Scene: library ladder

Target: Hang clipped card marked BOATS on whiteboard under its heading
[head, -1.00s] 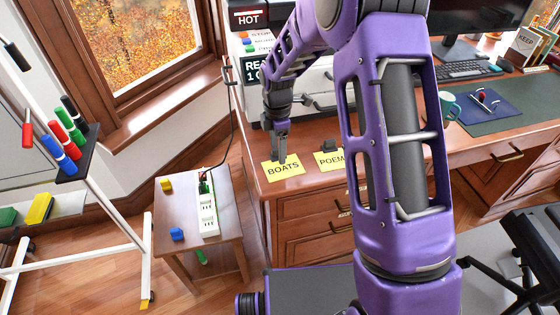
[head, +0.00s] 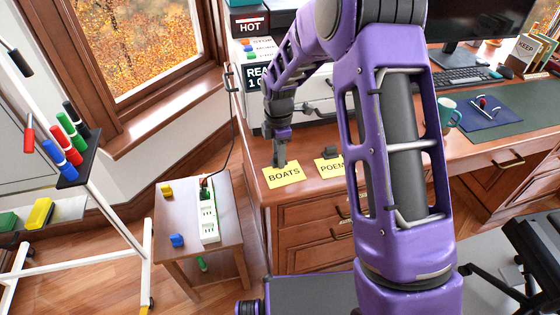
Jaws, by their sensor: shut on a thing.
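The yellow card marked BOATS (head: 284,175) is at the left front corner of the wooden desk. My gripper (head: 279,163) points down at its upper edge and is shut on it, at the clip, which is mostly hidden by the fingers. I cannot tell whether the card is clear of the desk top. The whiteboard (head: 22,150) is only partly in view at the left edge, on a white frame. Its headings do not show.
A second yellow card, marked POEM as far as visible (head: 328,167), with a dark clip, lies to the right. A small side table (head: 180,240) holds a power strip (head: 208,215) and blue and yellow pieces. A marker tray (head: 80,170) juts from the whiteboard. A mug (head: 448,113) stands on the desk.

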